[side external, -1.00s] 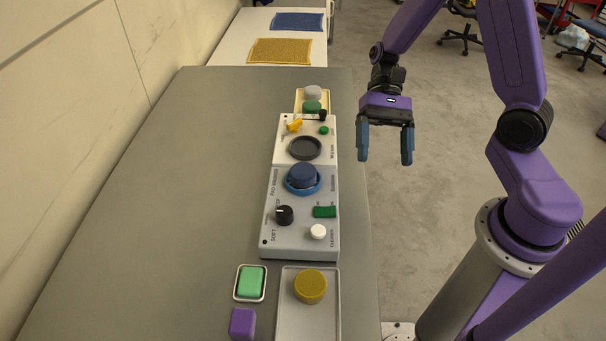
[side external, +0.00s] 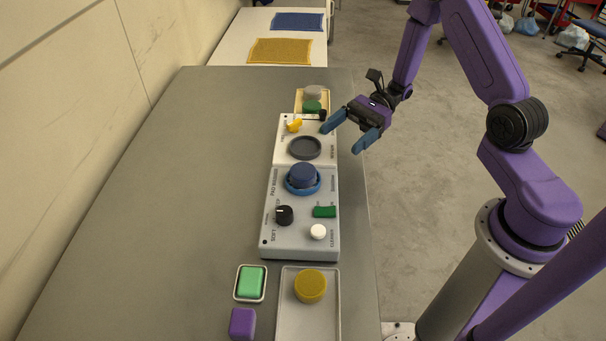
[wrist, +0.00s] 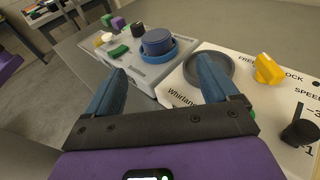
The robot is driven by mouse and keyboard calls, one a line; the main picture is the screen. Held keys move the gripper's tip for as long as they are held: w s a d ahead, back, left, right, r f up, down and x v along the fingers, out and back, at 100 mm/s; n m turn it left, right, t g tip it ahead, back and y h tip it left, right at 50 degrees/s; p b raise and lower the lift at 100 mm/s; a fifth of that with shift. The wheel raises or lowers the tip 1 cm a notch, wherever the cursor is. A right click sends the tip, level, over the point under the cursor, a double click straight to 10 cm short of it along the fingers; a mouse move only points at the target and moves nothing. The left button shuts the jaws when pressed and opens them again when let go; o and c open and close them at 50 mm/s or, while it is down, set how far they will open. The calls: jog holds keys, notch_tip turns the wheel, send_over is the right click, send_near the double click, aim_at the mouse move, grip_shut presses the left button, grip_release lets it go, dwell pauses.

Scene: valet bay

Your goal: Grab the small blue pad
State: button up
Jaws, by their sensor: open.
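The small blue pad (side external: 302,174) is a round, dark blue disc. It sits in a brighter blue ring (side external: 305,190) on the grey pad-warmer unit (side external: 262,215) mid-bench. In the wrist view the pad (wrist: 157,41) shows beyond my fingertips, inside its ring. My gripper (side external: 341,139) is open and empty, at the right of the white unit, up and to the right of the pad. Its blue fingers point left and down toward the units. In the wrist view my open gripper (wrist: 162,65) has its fingers apart, with the right one overlapping the dark disc.
The white unit (side external: 283,152) carries a dark round disc (side external: 305,148) and a yellow knob (side external: 294,125). The grey unit has a black knob (side external: 284,215), green switch (side external: 325,211) and white knob (side external: 318,232). A tray (side external: 290,325) holds a yellow puck (side external: 310,286). Bench left is clear.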

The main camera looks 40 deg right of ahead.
send_near(305, 169)
jog(key=a, duration=0.2)
jog(key=a+f, duration=0.1)
jog(key=shift+w+a+f, duration=0.1)
jog(key=shift+w+a, duration=0.15)
jog(key=shift+a, duration=0.1)
jog(key=a, duration=0.4)
jog(key=shift+s+f, duration=0.1)
jog(key=shift+s, duration=0.25)
jog(key=shift+a+f, duration=0.15)
jog(key=shift+a, duration=0.45)
jog(key=shift+c, duration=0.3)
jog(key=c, duration=1.1)
